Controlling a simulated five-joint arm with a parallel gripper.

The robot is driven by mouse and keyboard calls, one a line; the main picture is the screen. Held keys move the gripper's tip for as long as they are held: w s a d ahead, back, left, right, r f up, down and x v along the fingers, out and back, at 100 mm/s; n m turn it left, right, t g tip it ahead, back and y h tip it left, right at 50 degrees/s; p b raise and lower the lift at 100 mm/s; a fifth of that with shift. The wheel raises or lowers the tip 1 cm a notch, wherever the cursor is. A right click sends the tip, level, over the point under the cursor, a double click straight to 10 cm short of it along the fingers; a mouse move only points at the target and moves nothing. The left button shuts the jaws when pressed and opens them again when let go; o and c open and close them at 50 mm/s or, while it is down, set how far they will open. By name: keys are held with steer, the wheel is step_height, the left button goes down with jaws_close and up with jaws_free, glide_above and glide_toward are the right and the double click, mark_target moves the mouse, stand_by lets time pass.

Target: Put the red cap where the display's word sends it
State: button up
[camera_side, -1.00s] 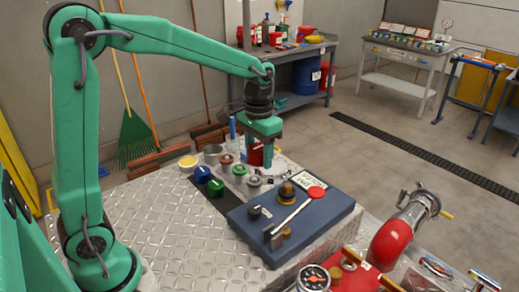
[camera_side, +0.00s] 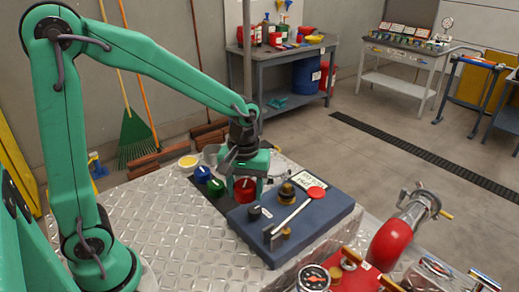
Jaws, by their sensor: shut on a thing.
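The red cap (camera_side: 245,190) is between the fingers of my gripper (camera_side: 246,187), low over the dark strip beside the blue box. I cannot tell whether it touches the surface below. My gripper hides the short posts behind and under it. A blue cap (camera_side: 202,174) and a green cap (camera_side: 215,187) sit on the strip to the left of the red cap. The display (camera_side: 312,181) is a pale panel on the blue box (camera_side: 325,212); its dark word is too small to read surely.
Bare metal plate lies in front.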

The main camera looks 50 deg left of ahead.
steer(key=shift+s+d+f+n, duration=0.1)
steer(key=shift+s+f+n, duration=0.2)
steer(key=shift+s+n, duration=0.15)
glide_above(232, 206)
step_height(232, 206, down, 7)
steer(key=shift+w+f, duration=0.1)
steer(key=shift+f, duration=1.9)
steer(key=shift+f, duration=0.6)
steer(key=o, duration=0.9)
